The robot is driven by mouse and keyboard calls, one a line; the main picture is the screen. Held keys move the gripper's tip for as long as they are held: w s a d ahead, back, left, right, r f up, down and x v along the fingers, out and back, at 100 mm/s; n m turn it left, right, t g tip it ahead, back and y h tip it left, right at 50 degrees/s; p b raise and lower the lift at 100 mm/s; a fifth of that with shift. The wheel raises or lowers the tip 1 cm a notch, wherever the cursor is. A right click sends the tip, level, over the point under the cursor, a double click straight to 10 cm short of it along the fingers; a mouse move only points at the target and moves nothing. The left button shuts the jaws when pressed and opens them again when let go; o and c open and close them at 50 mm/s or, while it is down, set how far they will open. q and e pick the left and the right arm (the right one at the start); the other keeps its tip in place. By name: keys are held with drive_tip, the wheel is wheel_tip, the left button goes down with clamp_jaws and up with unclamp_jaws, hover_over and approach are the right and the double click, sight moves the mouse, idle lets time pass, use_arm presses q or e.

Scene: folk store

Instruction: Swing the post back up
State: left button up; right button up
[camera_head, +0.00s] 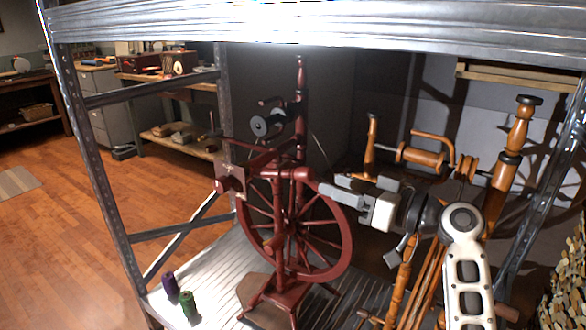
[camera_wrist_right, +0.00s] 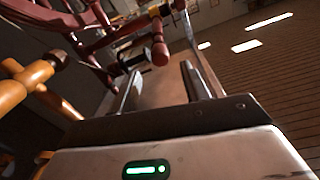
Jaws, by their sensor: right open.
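A dark red spinning wheel (camera_head: 348,247) stands on the metal shelf. A turned red post (camera_head: 301,90) rises upright at its back, with a dark bobbin (camera_head: 268,124) on the left of it. A shorter red post with a rounded top (camera_head: 296,174) stands in front. My right gripper (camera_head: 335,187) points left, open and empty, just right of this short post. In the right wrist view the open fingers (camera_wrist_right: 160,75) point toward a red turned piece with a rounded end (camera_wrist_right: 160,54), which appears beyond the fingertips. I cannot tell which post the task means.
A lighter wooden spinning wheel (camera_head: 420,156) stands on the right, close behind my right arm. A metal beam (camera_head: 300,38) crosses above, and a metal upright (camera_head: 95,170) is at left. Purple (camera_head: 169,284) and green (camera_head: 188,305) spools stand on the shelf's front left.

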sight(292, 171)
drive_tip(key=p+x, duration=0.1)
drive_tip(key=x, duration=0.9)
drive_tip(key=shift+w+a, duration=0.2)
drive_tip(key=shift+a, duration=0.05)
use_arm(q)
drive_tip(key=shift+r, duration=0.1)
